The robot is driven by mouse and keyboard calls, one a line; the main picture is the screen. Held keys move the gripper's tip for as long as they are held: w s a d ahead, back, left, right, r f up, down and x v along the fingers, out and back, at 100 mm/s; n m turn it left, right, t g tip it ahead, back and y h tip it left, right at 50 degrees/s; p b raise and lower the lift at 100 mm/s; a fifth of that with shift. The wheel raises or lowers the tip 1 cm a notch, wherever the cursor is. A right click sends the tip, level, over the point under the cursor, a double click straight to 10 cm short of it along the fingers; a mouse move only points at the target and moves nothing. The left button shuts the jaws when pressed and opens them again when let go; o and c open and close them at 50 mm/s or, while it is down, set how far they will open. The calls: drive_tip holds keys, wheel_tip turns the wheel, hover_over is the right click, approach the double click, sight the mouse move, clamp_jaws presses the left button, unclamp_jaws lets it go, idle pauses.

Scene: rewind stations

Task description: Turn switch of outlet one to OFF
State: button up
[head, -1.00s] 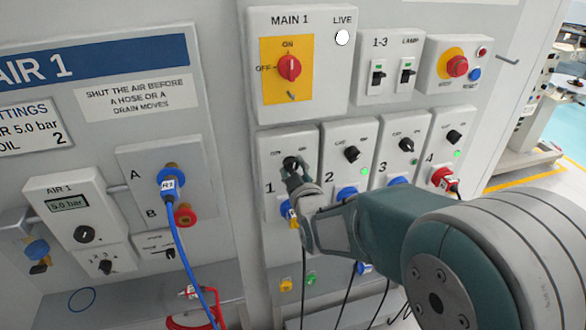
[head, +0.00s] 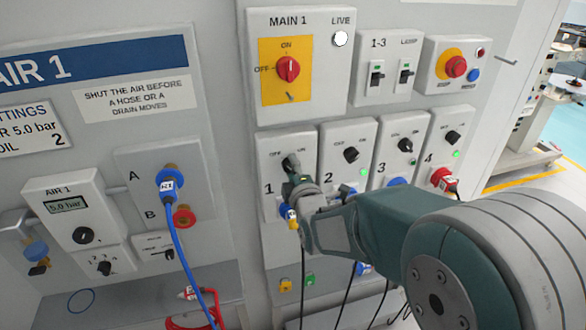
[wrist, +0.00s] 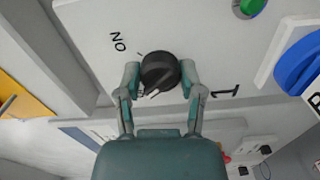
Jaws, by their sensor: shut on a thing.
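Outlet one's panel (head: 266,205) is the leftmost of the numbered outlets, marked 1, with OFF at upper left and ON at upper right. Its black rotary switch (head: 290,163) is partly covered by my gripper (head: 299,185) in the head view. In the wrist view, the black knob (wrist: 160,68) sits between the two fingertips of my gripper (wrist: 161,77), which is shut on its sides. The white line on the knob points to the lower left, towards a label mostly hidden by the knob and finger. The ON label is clear of the knob at upper left.
A green lamp (wrist: 251,7) and a blue socket (wrist: 300,62) are on the same panel. Outlet two (head: 346,150) stands close on the right. The MAIN 1 box (head: 297,60) is above. A blue hose (head: 181,245) hangs at left, and dark cables hang below the outlets.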

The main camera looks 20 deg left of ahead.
drive_tip(key=shift+s+a+f+n, duration=0.15)
drive_tip(key=shift+f+n, duration=0.1)
drive_tip(key=shift+n, duration=0.45)
drive_tip(key=o, duration=1.2)
drive_tip(key=shift+a, duration=0.15)
drive_tip(key=shift+r, duration=0.1)
drive_tip(key=shift+d, duration=0.25)
drive_tip(key=v, duration=1.1)
drive_tip(key=shift+s+d, duration=0.1)
drive_tip(key=shift+s, duration=0.25)
